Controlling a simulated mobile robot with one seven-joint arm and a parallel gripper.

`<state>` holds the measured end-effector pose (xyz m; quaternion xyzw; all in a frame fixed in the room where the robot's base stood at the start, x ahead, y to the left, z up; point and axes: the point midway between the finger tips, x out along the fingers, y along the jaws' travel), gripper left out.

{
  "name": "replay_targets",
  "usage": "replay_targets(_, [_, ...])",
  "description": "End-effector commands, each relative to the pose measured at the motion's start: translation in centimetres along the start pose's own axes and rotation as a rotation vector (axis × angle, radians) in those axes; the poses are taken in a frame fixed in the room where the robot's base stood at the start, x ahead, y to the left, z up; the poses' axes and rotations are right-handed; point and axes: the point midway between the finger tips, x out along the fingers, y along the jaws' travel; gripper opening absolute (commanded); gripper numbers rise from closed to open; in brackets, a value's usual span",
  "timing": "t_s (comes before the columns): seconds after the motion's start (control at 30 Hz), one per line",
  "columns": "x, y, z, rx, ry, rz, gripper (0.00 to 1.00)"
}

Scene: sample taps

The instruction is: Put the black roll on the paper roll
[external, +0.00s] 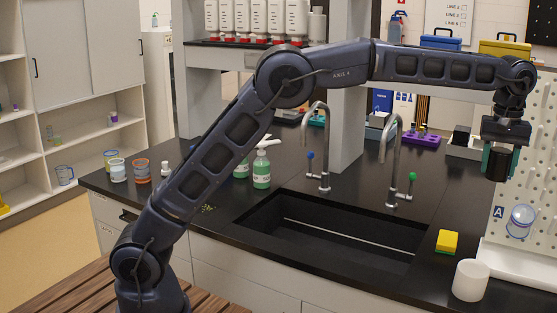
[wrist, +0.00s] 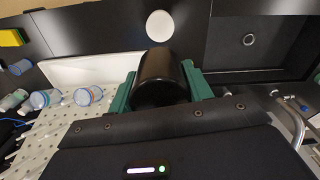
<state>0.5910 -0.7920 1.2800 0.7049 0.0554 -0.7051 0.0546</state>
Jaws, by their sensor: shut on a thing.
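The black roll (external: 498,165) is a dark cylinder held between the teal fingers of my gripper (external: 499,160), high above the right end of the counter. In the wrist view the black roll (wrist: 161,80) sits between both fingers of my gripper (wrist: 160,88), which is shut on it. The paper roll (external: 470,280) is a plain white cylinder standing upright on the counter's front right, well below my gripper. From above it shows as a white disc (wrist: 159,25), apart from the black roll. Its top looks bare.
A white pegboard (external: 535,175) with a jar (external: 520,220) stands close to my gripper on the right. A yellow sponge (external: 447,242) lies left of the paper roll. The sink (external: 315,235) and two tall taps (external: 395,160) are further left.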

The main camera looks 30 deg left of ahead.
Motion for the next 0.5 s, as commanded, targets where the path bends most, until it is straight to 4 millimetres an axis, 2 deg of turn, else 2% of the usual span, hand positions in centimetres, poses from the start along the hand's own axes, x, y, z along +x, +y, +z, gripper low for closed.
replay_targets(0.2, [3.9, 0.0, 0.0, 0.0, 0.0, -0.001, 0.25])
replay_targets(0.5, [8.0, -0.1, -0.1, -0.001, 0.0, -0.002, 0.25])
